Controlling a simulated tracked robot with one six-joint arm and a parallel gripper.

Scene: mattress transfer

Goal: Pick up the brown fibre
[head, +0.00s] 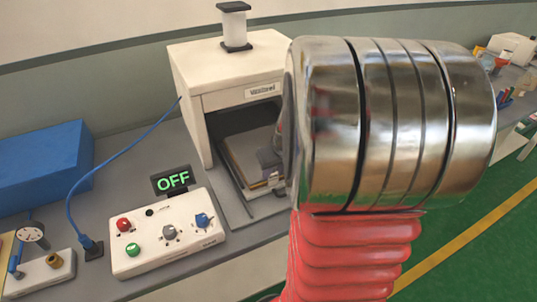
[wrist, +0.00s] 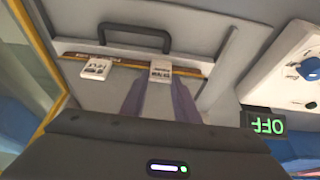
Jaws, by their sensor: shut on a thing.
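In the wrist view, my gripper (wrist: 158,88) is shut on a white labelled tab (wrist: 161,70) at the edge of a thin layered sheet. The tab's small, upside-down print is too blurred to read, so I cannot tell whether it belongs to the brown fibre. A second white labelled tab (wrist: 97,68) sits to its left, clear of my fingers. In the head view, a flat tan-brown sheet (head: 244,153) lies inside the white machine (head: 187,105). My arm hides most of the gripper and the sheet's right side there.
A dark handle (wrist: 134,37) stands beyond the tabs. A white control box (head: 168,243) with an OFF display (head: 173,180) stands left of the machine opening. A blue box (head: 42,165) is further left. The machine's walls stand close around the sheet.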

